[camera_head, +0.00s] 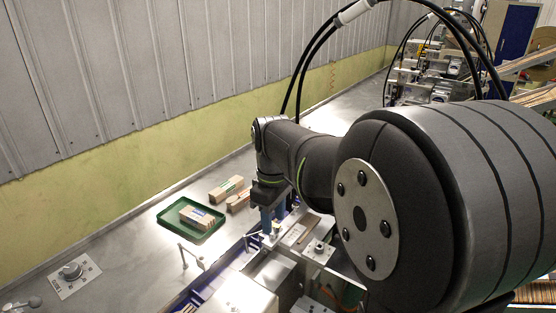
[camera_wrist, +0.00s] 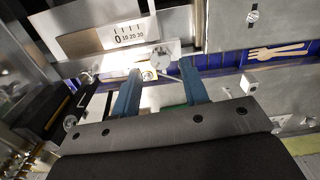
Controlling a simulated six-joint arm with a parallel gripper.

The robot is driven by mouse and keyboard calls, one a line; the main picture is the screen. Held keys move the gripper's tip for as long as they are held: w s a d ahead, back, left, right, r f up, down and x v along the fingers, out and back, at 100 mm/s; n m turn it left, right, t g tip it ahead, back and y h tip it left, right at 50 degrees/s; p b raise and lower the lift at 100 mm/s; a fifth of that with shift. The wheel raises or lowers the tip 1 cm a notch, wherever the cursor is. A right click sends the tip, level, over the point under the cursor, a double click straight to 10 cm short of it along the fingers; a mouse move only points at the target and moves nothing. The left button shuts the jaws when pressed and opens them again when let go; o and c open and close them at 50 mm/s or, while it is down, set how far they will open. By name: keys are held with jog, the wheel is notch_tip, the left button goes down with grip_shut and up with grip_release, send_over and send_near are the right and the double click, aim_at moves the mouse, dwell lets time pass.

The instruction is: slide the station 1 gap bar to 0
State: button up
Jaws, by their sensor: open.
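A metal plate with a printed scale (camera_wrist: 128,36) marked 0, 10, 20, 30 is at the upper left in the wrist view. A bright metal piece with a round knob (camera_wrist: 160,58), which looks like the gap bar, is just below the scale, near its right end. My gripper (camera_wrist: 160,68) is open, its two blue fingers apart on either side of the knob. I cannot tell whether they touch it. In the head view my gripper (camera_head: 274,218) reaches down at the machine's near end. My arm hides much of the machine there.
A green tray (camera_head: 171,216) holding a bundle of sticks is left of the machine. More bundles (camera_head: 226,189) lie behind it. Blue channel with wooden forks (camera_wrist: 276,53) runs right of the fingers.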

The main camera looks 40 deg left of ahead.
notch_tip(320, 180, down, 2)
jog(key=shift+f, duration=0.1)
notch_tip(320, 180, up, 17)
dwell(0.4)
jog(key=shift+f, duration=0.15)
notch_tip(320, 180, down, 16)
jog(key=shift+f, duration=0.25)
notch_tip(320, 180, up, 3)
jog(key=shift+r, duration=0.6)
